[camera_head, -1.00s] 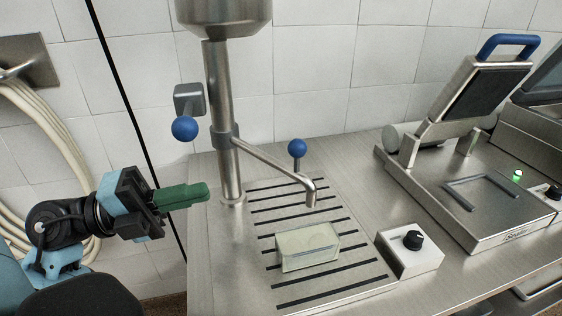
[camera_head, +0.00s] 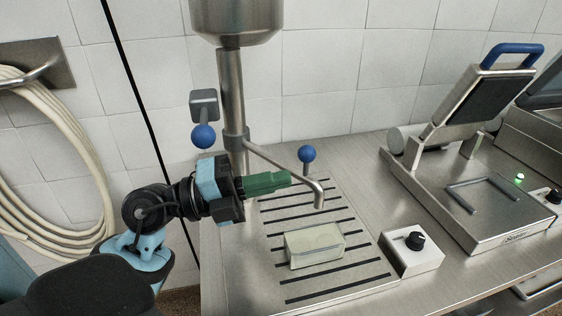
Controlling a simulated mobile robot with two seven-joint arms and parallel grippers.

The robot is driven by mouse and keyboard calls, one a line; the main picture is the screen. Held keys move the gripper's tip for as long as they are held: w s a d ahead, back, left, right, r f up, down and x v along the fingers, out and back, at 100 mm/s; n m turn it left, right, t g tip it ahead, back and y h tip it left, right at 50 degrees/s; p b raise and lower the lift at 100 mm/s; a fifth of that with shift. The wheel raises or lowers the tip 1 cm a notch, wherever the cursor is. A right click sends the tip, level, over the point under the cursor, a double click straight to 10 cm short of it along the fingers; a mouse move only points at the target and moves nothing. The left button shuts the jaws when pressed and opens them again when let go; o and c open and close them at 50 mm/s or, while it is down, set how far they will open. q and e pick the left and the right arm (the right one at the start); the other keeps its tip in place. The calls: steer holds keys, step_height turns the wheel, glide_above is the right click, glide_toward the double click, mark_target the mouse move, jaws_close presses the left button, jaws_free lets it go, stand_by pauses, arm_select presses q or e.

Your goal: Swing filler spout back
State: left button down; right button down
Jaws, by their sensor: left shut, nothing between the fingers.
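The filler spout (camera_head: 283,169) is a thin steel tube. It runs from a collar on the upright steel column (camera_head: 231,95) toward the right and front, and its end bends down over the slotted drip tray. A blue ball knob (camera_head: 307,154) stands behind the spout's outer part. My left gripper (camera_head: 288,178) is shut and empty, with its green fingers pointing right. Its tips are in front of the spout's middle in the picture, close to it. I cannot tell whether they touch. My right gripper is not in view.
A pale, clear-lidded tray (camera_head: 314,246) sits on the slotted drip tray (camera_head: 340,283) below the spout. A control box with a black knob (camera_head: 413,247) is to its right. A sealer with a raised lid (camera_head: 482,100) stands farther right. A second blue ball (camera_head: 204,136) is left of the column.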

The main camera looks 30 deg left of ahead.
arm_select(q)
steer(key=w, duration=0.3)
steer(key=shift+w+a+r, duration=0.1)
steer(key=shift+w+r, duration=0.15)
steer(key=shift+r, duration=0.05)
